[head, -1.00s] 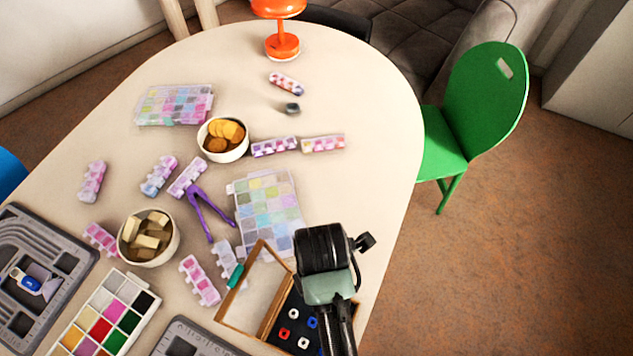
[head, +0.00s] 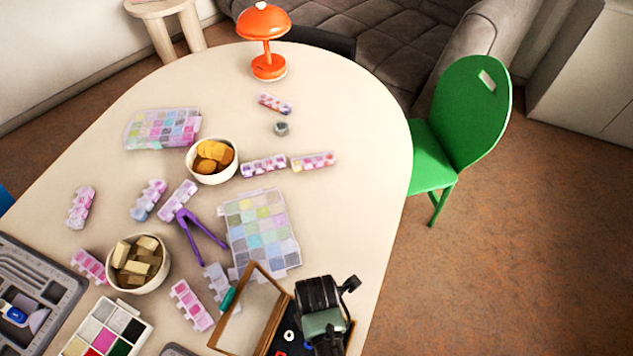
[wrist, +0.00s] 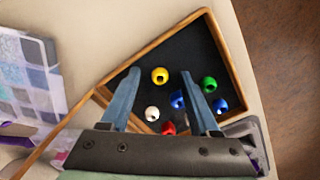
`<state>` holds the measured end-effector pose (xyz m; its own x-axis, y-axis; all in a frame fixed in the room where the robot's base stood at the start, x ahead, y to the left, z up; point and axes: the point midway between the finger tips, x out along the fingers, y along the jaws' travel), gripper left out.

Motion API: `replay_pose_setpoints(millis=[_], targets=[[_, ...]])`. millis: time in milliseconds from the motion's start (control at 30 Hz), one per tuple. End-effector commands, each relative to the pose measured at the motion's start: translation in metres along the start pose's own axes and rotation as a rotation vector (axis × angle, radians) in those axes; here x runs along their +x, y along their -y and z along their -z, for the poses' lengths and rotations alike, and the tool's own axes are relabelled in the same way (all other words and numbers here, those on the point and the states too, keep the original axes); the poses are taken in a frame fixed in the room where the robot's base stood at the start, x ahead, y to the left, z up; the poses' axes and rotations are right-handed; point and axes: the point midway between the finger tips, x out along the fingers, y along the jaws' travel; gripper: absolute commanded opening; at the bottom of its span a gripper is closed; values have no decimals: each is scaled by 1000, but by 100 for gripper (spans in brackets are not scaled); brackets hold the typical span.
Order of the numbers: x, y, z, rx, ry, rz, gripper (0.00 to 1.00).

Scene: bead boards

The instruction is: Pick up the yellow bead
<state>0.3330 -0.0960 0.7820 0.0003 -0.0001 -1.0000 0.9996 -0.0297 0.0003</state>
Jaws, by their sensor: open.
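The yellow bead (wrist: 160,75) lies on the dark lining of an open wooden box (wrist: 175,40) in the wrist view. My gripper (wrist: 160,85) is open above the box. Its two fingers (wrist: 122,98) stand apart on either side of the yellow bead's line, with nothing held between them. In the head view my gripper (head: 322,320) covers much of the box (head: 236,320), and the yellow bead cannot be made out there.
A clear bead organizer (head: 258,232) lies beyond the box. A purple tool (head: 200,235) and bowls (head: 138,263) stand to the left.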

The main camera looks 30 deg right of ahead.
Motion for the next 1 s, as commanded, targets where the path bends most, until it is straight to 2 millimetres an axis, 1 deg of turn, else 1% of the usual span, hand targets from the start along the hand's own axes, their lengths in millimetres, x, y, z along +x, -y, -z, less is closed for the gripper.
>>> replay_pose_setpoints(millis=[167, 267, 300, 367, 500, 533, 867, 1000], targets=[[0, 0, 0, 0, 0, 0, 62], [0, 0, 0, 0, 0, 0, 46], [0, 0, 0, 0, 0, 0, 39], [0, 0, 0, 0, 0, 0, 28], [0, 0, 0, 0, 0, 0, 3], [0, 0, 0, 0, 0, 0, 0], [-1, 0, 0, 0, 0, 0, 0], [-10, 0, 0, 0, 0, 0, 0]])
